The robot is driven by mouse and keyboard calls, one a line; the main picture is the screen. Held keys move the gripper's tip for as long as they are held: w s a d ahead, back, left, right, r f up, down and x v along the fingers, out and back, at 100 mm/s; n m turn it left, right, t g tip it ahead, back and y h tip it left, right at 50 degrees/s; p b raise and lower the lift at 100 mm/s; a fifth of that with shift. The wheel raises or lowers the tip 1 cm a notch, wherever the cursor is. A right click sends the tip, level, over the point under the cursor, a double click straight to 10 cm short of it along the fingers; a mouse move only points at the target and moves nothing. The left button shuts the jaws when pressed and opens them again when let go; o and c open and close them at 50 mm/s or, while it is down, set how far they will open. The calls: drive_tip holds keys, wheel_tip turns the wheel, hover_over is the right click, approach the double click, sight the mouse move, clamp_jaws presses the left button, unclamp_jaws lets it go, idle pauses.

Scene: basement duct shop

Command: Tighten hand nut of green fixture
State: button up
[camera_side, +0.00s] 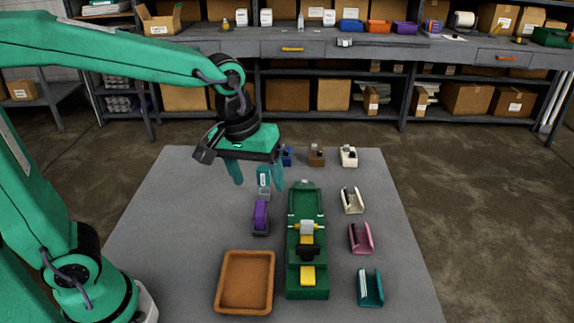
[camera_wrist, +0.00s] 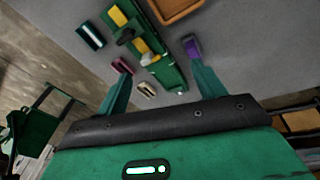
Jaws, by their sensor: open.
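The green fixture (camera_side: 318,278) is a long body standing on the grey table, with yellow pads, a pale block (camera_side: 307,228) across its middle and a black knob-like part (camera_side: 310,251) in front of that block. I cannot tell for certain which part is the hand nut. The fixture (camera_wrist: 172,76) also shows in the wrist view, with the dark part (camera_wrist: 126,36) and the pale block (camera_wrist: 150,58). My gripper (camera_side: 258,186) is open and empty, fingers pointing down, above the table to the left of the fixture's far end. In the wrist view my fingers (camera_wrist: 156,56) are spread, touching nothing visible.
An orange-brown tray (camera_side: 219,285) lies left of the fixture. Cream (camera_side: 352,201), pink (camera_side: 361,239) and teal (camera_side: 370,288) holders line the right. Several small pieces stand at the back.

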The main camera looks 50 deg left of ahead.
sight(308, 245)
drive_tip(key=w+d+f+n, duration=0.1)
drive_tip(key=d+f, duration=0.1)
drive_tip(key=d, duration=0.1)
drive_tip(key=w+d+f+n+g, duration=0.1)
drive_tip(key=w+d+f, duration=0.1)
drive_tip(key=d, duration=0.1)
drive_tip(key=w+d+f+n+g, duration=0.1)
drive_tip(key=w+d+f, duration=0.1)
drive_tip(key=d+f, duration=0.1)
drive_tip(key=shift+w+f+n+y, duration=0.1)
drive_tip(key=shift+w+n+y, duration=0.1)
drive_tip(key=shift+n+y, duration=0.15)
drive_tip(key=shift+a+f, duration=0.1)
drive_tip(key=shift+f, duration=3.8)
drive_tip(key=c, duration=1)
